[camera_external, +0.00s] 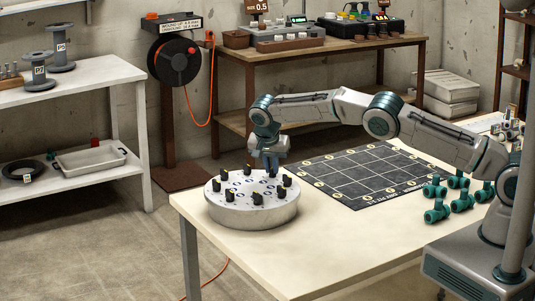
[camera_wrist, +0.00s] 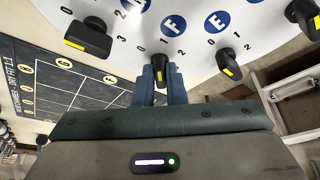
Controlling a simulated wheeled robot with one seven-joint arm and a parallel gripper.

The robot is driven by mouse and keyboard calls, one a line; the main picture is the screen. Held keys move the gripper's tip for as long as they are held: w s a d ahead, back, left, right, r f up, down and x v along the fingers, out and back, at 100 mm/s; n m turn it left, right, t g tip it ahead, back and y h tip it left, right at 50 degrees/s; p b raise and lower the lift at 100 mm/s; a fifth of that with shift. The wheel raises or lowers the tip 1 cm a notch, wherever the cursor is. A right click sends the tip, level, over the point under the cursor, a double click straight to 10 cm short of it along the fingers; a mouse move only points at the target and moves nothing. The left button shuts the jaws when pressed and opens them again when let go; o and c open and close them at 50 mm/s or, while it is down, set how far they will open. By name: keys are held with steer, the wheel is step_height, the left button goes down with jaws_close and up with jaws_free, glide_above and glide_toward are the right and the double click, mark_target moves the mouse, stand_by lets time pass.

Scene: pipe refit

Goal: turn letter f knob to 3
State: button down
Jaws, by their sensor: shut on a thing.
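The letter F knob (camera_wrist: 160,68) is black with a yellow mark and sits below the blue F disc (camera_wrist: 173,24) on the round white panel (camera_wrist: 195,8). In the wrist view, my gripper (camera_wrist: 162,80) has its two blue-grey fingers on either side of this knob, shut on it. The knob's yellow mark shows between the fingers; the digit it points at is not clear. In the external view, my gripper (camera_external: 268,168) reaches down onto the far side of the round panel (camera_external: 253,213) and hides part of it.
Other black knobs stand close by: one left (camera_wrist: 88,38) and one right by the E disc (camera_wrist: 229,63). A black gridded mat (camera_external: 360,173) lies beside the panel. Several teal pipe fittings (camera_external: 437,211) lie at the table's right. The table's front is clear.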

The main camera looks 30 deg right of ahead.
steer(key=shift+m+p, duration=0.45)
steer(key=shift+m, duration=0.15)
steer(key=shift+a+g, duration=0.1)
steer(key=shift+g, duration=0.2)
steer(key=c, duration=1.5)
jaws_free()
steer(key=shift+r, duration=0.1)
steer(key=shift+p+v, duration=2.05)
steer(key=shift+v, duration=4.75)
steer(key=shift+a, duration=0.2)
